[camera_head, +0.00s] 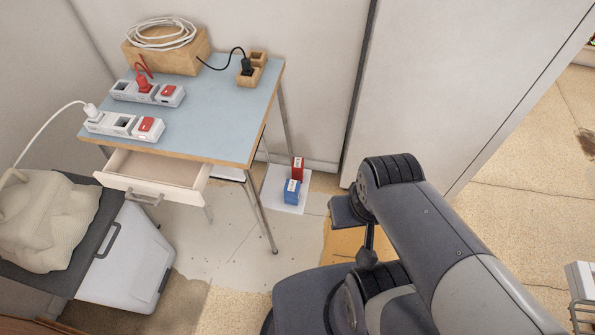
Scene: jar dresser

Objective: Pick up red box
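A small red box (298,168) stands on a white sheet (271,190) on the floor, just right of the table legs and near the wall. A blue box (292,192) stands right in front of it on the same sheet, and partly hides its lower part. My arm reaches in from the lower right, with its near links well right of and in front of the boxes. My gripper cannot be made out; the arm's end is hidden or out of the frame.
A blue-topped table (215,125) with an open drawer (158,178) holds power strips (125,124), a wooden box with white cable (166,50) and a small wooden holder (250,72). A white cooler (128,260) stands at left. Floor before the sheet is clear.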

